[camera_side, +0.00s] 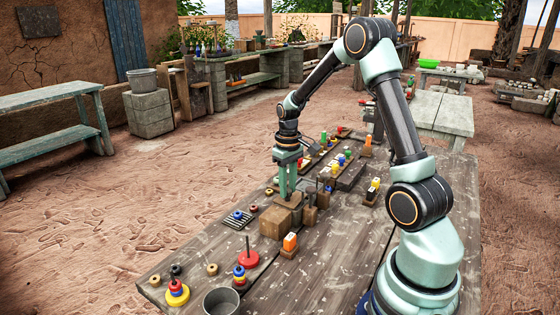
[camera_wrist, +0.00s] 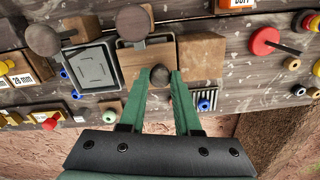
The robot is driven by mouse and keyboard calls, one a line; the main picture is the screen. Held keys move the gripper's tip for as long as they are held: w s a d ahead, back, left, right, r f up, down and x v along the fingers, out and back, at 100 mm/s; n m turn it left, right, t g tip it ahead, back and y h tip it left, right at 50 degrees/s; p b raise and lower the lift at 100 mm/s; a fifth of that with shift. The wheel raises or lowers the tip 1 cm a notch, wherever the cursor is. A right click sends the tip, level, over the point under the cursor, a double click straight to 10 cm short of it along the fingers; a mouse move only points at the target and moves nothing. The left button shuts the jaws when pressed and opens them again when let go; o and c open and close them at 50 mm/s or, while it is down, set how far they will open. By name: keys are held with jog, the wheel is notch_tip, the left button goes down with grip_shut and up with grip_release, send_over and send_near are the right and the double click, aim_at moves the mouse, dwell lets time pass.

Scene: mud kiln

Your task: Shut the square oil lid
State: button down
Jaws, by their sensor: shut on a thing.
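My gripper (camera_wrist: 161,78) points down with its two green fingers shut on a small dark round knob (camera_wrist: 160,74). In the side view my gripper (camera_side: 287,195) stands over a group of wooden boxes on the table. The knob is at the near edge of a wooden box (camera_wrist: 136,62) with a dark rim. Left of it lies a dark grey square panel (camera_wrist: 92,66) with a raised square outline, which may be the square oil lid. I cannot tell whether the knob belongs to that lid. The fingers hide part of the box.
A plain wooden block (camera_wrist: 202,56) stands just right of the fingers. Two dark round-topped posts (camera_wrist: 133,22) rise behind. The table's front right is clear.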

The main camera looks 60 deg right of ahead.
aim_at(289, 189)
jog(key=shift+w+d+r, duration=0.1)
jog(key=shift+d, duration=0.3)
jog(key=c, duration=0.6)
grip_release()
jog(key=shift+a, duration=0.1)
notch_tip(289, 189, up, 12)
jog(key=s+a+r+t, duration=0.1)
jog(key=s+a+t, duration=0.1)
jog(key=a, duration=0.5)
jog(key=s+a+r+n+t, duration=0.1)
jog(key=s+a+t, duration=0.1)
jog(key=a, duration=0.5)
jog(key=s+a+r+n+t, duration=0.1)
jog(key=s+a+r, duration=0.1)
jog(key=s+a, duration=0.2)
jog(key=a, duration=0.3)
jog(key=shift+s+t, duration=0.35)
jog(key=shift+t, duration=0.05)
